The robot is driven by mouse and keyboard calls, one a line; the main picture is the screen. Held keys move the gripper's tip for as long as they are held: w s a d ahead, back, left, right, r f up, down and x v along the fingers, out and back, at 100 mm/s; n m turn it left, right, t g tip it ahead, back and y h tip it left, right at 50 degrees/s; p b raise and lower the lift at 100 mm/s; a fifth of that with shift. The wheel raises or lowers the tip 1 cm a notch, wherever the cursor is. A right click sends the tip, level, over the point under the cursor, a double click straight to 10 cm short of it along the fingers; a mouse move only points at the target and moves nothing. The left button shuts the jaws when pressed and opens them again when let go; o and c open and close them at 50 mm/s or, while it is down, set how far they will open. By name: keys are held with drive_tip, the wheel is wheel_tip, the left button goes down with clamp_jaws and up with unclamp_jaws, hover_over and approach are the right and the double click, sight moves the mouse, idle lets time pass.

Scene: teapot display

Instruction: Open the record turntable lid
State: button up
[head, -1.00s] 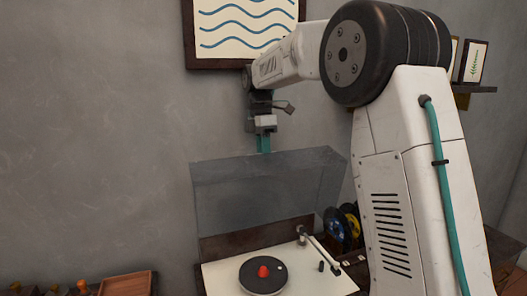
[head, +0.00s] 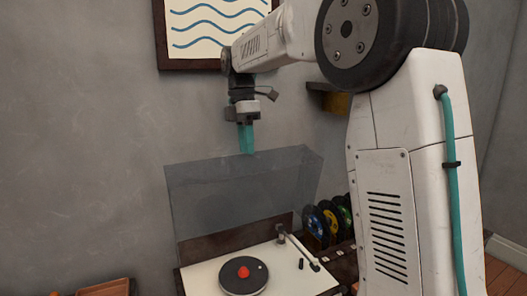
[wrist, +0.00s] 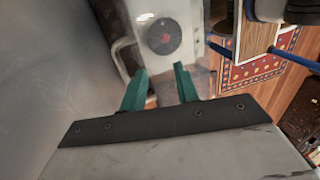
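The record turntable (head: 205,280) has a white deck, a black platter with a red centre and a tonearm at its right. Its clear grey lid (head: 235,200) stands raised, nearly upright, at the back of the deck. My gripper (head: 247,152) points down at the lid's top edge, its teal fingertips close to it; I cannot tell whether they touch. In the wrist view, the two teal fingers (wrist: 160,70) are apart with nothing clearly held between them. The platter (wrist: 164,36) shows beyond them, and the lid is hard to make out there.
A grey wall (head: 80,130) rises behind the turntable, with a framed wave picture (head: 212,30) above. Several records (head: 325,218) stand right of the lid. A wooden tray (head: 105,288) is at lower left. The wrist view shows a patterned rug (wrist: 255,72) on the floor.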

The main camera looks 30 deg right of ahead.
drive_tip(key=s+a+r, duration=0.1)
drive_tip(key=s, duration=1)
drive_tip(key=shift+s+a, duration=0.1)
drive_tip(key=c, duration=0.5)
drive_tip(key=d, duration=0.1)
drive_tip(key=d+r+m, duration=0.1)
drive_tip(key=shift+d+t+y, duration=0.4)
clamp_jaws()
drive_tip(key=w+r+t+y, duration=0.35)
drive_tip(key=w+t, duration=0.25)
drive_tip(key=w, duration=0.3)
drive_tip(key=shift+h, duration=0.45)
drive_tip(key=x, duration=0.8)
drive_tip(key=shift+w+f, duration=0.1)
drive_tip(key=shift+f, duration=0.05)
